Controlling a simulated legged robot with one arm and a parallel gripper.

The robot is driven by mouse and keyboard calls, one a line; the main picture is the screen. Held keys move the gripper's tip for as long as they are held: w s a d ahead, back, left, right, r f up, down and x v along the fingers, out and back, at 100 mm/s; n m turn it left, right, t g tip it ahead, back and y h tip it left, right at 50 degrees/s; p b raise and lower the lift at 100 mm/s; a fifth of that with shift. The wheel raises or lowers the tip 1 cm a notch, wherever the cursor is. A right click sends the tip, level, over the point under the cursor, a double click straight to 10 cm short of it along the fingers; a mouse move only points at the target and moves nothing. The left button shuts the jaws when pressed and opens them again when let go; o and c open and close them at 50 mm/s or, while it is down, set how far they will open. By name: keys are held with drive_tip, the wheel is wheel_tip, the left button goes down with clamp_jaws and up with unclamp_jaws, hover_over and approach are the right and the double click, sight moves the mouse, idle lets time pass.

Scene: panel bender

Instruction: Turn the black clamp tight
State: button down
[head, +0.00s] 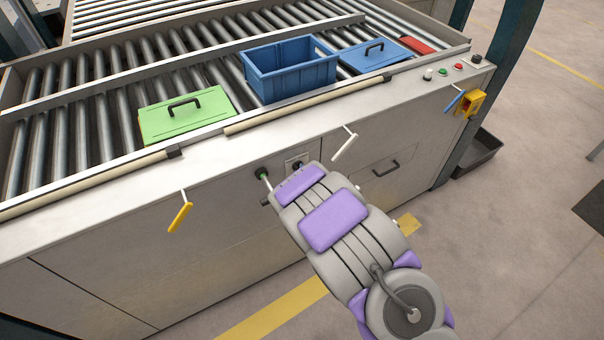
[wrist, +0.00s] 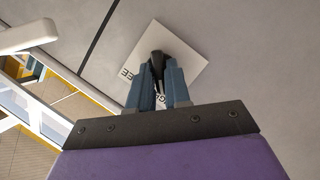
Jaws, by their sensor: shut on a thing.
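The black clamp (wrist: 157,64) shows in the wrist view between the two blue-grey fingers of my gripper (wrist: 160,82). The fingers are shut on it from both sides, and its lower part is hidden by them. Behind it is a white label plate (wrist: 190,62) with dark lettering, partly covered, on the grey machine front. In the head view the clamp (head: 298,164) is a small dark shape on the same plate, just beyond the end of my arm. My fingers are hidden there by my arm. The exact turn angle of the clamp cannot be told.
A white lever (head: 345,143) is close right of the clamp, a green knob (head: 262,173) close left. A yellow lever (head: 180,212) hangs farther left. A blue bin (head: 287,70), green lid (head: 184,116) and blue lid (head: 375,54) are on the rollers above. Floor right is mostly clear.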

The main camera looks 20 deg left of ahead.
drive_tip(key=shift+a, duration=0.1)
drive_tip(key=c, duration=1.2)
unclamp_jaws()
drive_tip(key=shift+s, duration=0.1)
drive_tip(key=shift+o, duration=0.2)
drive_tip(key=p+v, duration=1.7)
